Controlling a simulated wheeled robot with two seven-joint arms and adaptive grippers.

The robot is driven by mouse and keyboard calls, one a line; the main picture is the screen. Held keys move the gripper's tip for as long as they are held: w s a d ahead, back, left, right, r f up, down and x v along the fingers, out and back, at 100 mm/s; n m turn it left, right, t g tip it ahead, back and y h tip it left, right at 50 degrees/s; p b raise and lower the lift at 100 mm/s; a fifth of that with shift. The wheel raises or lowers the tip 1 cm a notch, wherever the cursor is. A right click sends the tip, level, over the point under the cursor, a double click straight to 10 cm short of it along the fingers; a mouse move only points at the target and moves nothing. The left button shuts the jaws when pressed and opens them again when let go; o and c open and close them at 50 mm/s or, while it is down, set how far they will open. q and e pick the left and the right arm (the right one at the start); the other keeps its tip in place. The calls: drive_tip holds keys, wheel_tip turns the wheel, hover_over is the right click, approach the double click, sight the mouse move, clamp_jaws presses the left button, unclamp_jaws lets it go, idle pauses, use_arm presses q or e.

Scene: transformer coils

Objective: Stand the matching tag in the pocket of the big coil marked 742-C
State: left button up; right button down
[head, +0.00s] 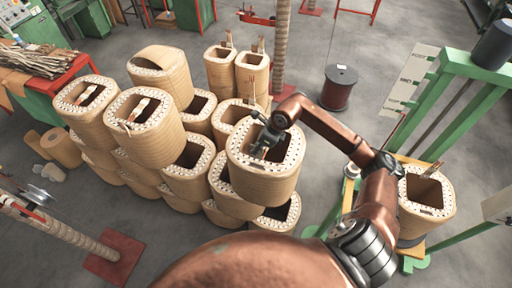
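Several big tan coils with white, dotted top rims stand stacked in the middle and left. My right gripper (262,149) is over the opening of the front coil (262,187) in the stack, at its far inner wall. It is small and dark here, so I cannot tell whether its fingers are open or hold a tag. No coil marking, 742-C included, is readable. Small pale pieces, maybe tags, show at the openings of two upper coils, one piece on the left coil (88,94) and one on the coil beside it (137,108). My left gripper is not in view.
A green frame (440,100) with white plates stands at the right, with another coil (427,194) by it. A dark cable drum (338,88) stands behind. A red-based post (115,257) is front left.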

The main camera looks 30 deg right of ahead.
sight(256, 156)
drive_tip(key=shift+f+b, duration=0.35)
drive_tip(key=shift+f, duration=0.6)
drive_tip(key=shift+f+b, duration=0.6)
drive_tip(key=shift+f, duration=0.75)
drive_tip(key=shift+f+b, duration=1.9)
drive_tip(key=shift+f, duration=0.2)
drive_tip(key=c, duration=2.1)
unclamp_jaws()
drive_tip(key=v, duration=1.2)
